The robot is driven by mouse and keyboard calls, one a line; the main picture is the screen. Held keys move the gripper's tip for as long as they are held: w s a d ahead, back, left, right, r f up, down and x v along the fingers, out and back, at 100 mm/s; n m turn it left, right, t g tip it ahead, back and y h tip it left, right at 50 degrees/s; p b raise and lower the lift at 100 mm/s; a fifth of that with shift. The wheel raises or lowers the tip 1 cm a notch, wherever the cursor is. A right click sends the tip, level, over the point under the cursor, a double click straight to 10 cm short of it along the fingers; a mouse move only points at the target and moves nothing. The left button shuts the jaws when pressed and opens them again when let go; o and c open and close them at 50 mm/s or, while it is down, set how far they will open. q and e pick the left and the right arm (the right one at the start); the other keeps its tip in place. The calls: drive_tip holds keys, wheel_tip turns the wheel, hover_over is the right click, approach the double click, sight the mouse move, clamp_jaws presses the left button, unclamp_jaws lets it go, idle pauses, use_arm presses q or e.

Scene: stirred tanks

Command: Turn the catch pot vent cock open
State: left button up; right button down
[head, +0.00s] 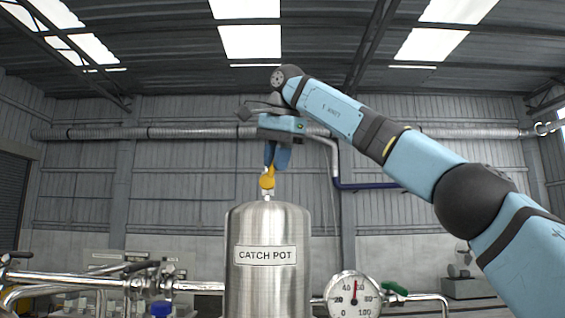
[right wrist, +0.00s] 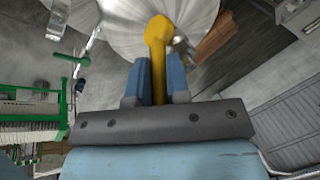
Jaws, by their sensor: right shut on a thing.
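The catch pot (head: 268,285) is a shiny steel vessel with a "CATCH POT" label, standing at the centre of the head view. Its vent cock has a yellow handle (head: 267,181) on a short fitting at the top of the pot. My right gripper (head: 275,165) reaches down from above and its blue fingers are shut on the handle. In the right wrist view the yellow handle (right wrist: 158,35) runs between the two blue fingers (right wrist: 157,85), with the pot's steel top (right wrist: 115,28) beyond it. My left gripper is not in view.
A round dial gauge (head: 353,297) and a green-handled valve (head: 394,288) are to the right of the pot. Steel pipework (head: 90,281) with a blue cap (head: 161,308) lies to the left. The air around the pot's top is clear.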

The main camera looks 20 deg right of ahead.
drive_tip(key=shift+w+a+r+g+h, duration=0.2)
drive_tip(key=shift+a+g+h, duration=0.35)
drive_tip(key=shift+h, duration=0.45)
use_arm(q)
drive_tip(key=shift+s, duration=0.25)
use_arm(e)
drive_tip(key=shift+w+a+f+h, duration=0.1)
drive_tip(key=shift+a+h, duration=0.05)
drive_tip(key=shift+h, duration=0.15)
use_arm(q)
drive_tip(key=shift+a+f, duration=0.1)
use_arm(e)
drive_tip(key=shift+n, duration=0.3)
drive_tip(key=c, duration=1.4)
unclamp_jaws()
